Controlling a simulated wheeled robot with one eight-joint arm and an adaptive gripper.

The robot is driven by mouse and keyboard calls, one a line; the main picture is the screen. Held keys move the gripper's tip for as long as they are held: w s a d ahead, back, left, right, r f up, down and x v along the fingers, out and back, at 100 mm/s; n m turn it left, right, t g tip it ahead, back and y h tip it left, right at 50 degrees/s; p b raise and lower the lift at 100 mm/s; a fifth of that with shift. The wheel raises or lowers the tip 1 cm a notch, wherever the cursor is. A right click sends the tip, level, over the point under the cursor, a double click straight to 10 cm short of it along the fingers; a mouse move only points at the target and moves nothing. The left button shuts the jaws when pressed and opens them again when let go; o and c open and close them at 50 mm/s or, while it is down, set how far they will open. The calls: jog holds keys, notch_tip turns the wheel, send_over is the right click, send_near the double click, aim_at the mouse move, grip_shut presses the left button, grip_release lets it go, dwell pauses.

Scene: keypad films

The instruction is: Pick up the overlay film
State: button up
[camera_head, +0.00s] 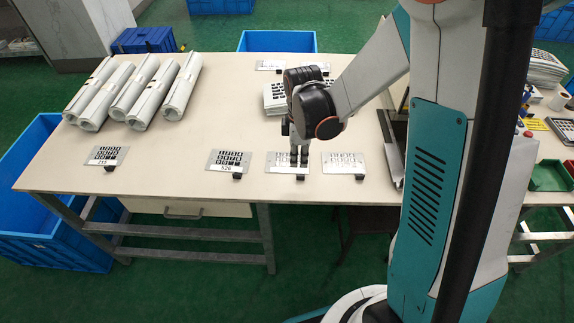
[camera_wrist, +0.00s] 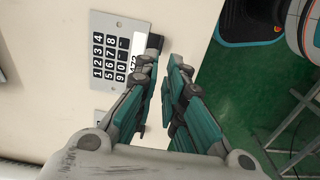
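Several keypad overlay films lie in a row along the table's front edge in the head view: one marked 215 (camera_head: 107,156), one marked 526 (camera_head: 229,162), a third (camera_head: 275,159) partly hidden by my gripper, and a paler one (camera_head: 345,160). My gripper (camera_head: 298,163) points down over the third film. In the wrist view, a film with black number keys (camera_wrist: 112,50) lies flat, with a small black block (camera_wrist: 154,44) at its edge. My gripper (camera_wrist: 163,60) has a narrow gap between its fingertips, beside the film's label edge, and nothing shows held.
Rolled white sheets (camera_head: 140,90) lie at the table's back left. A stack of films (camera_head: 275,98) stands behind my gripper. Blue bins (camera_head: 277,41) stand around the table (camera_head: 180,140). A dark tray-like item (camera_head: 392,150) is at the right end.

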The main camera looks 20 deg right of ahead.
aim_at(297, 175)
jog(key=shift+w+f+b, duration=0.15)
jog(key=shift+f+b, duration=1.45)
jog(key=shift+f, duration=2.35)
grip_shut()
jog(key=shift+r, duration=0.2)
